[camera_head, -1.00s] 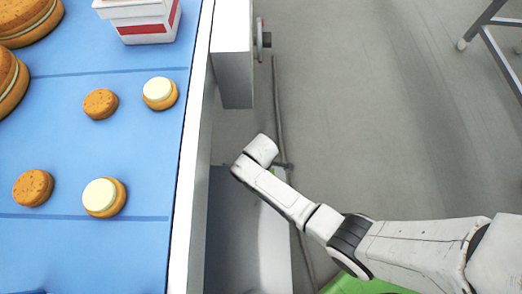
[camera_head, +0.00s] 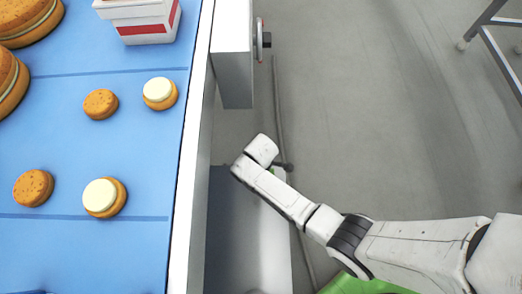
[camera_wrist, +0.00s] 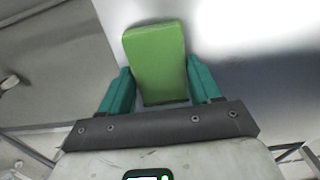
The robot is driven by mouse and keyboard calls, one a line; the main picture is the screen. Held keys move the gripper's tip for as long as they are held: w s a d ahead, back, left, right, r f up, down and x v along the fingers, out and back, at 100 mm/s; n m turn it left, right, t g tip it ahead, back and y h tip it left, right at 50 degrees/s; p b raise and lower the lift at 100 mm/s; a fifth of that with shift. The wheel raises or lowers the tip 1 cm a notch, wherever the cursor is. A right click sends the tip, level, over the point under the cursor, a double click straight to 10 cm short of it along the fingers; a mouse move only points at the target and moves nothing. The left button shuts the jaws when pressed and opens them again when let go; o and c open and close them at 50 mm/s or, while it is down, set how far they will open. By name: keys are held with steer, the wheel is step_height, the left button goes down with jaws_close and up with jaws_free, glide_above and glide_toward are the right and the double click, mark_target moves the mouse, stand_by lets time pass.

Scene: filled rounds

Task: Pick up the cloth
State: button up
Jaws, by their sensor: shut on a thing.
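The cloth (camera_wrist: 156,58) shows in the wrist view as a plain green, block-shaped piece with rounded corners. It sits between the two teal fingers of my gripper (camera_wrist: 158,82), which are shut on it from both sides.
A blue belt (camera_head: 110,250) with a pale side rail runs along the left. It carries small round cakes (camera_head: 104,197), larger ones (camera_head: 25,20) and a white-and-red box (camera_head: 143,20).

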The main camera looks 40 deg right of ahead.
steer(key=shift+r, duration=0.1)
steer(key=shift+r, duration=0.2)
step_height(320, 180, up, 2)
steer(key=shift+r+p, duration=0.15)
steer(key=shift+p, duration=0.45)
steer(key=s+d+r+p, duration=0.2)
steer(key=s+r+p, duration=0.1)
steer(key=s+r, duration=0.7)
steer(key=s, duration=0.3)
steer(key=shift+s+p, duration=0.4)
